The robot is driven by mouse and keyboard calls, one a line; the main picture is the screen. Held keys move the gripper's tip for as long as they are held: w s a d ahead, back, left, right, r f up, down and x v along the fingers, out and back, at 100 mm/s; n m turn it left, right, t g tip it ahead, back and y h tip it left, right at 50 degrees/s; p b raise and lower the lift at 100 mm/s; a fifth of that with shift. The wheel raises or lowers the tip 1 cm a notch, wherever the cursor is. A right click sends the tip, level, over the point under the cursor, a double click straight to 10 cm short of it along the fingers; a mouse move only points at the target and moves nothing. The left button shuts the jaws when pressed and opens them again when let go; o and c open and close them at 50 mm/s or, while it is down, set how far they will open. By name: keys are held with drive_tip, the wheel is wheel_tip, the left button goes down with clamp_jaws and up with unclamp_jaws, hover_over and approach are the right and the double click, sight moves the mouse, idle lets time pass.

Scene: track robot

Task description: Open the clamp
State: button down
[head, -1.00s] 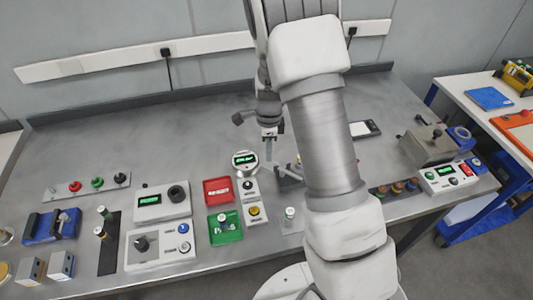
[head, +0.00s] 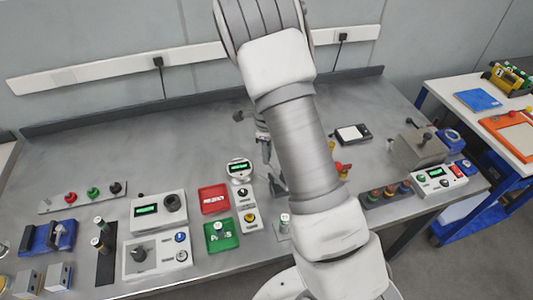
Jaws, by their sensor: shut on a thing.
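A dark grey metal piece (head: 277,187), which looks like the clamp, stands on the bench left of my arm. My arm hides its right side, so how far its lever is open cannot be seen. My gripper (head: 266,154) is just above and behind it, partly covered by my arm. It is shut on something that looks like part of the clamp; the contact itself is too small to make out.
Left of the clamp stand a round gauge (head: 239,169), a red tray (head: 214,199) and a green tray (head: 221,234). Red and yellow parts (head: 343,170) show right of my arm. A grey box (head: 420,148) stands farther right.

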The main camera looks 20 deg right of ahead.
drive_tip(key=shift+s+d+f, duration=0.25)
drive_tip(key=shift+s+f, duration=0.05)
drive_tip(key=c, duration=0.8)
unclamp_jaws()
drive_tip(key=shift+w+r, duration=0.1)
drive_tip(key=shift+w, duration=0.05)
drive_tip(key=shift+a, duration=0.1)
drive_tip(key=shift+r, duration=0.25)
drive_tip(key=shift+r+p, duration=0.45)
drive_tip(key=shift+r, duration=8.05)
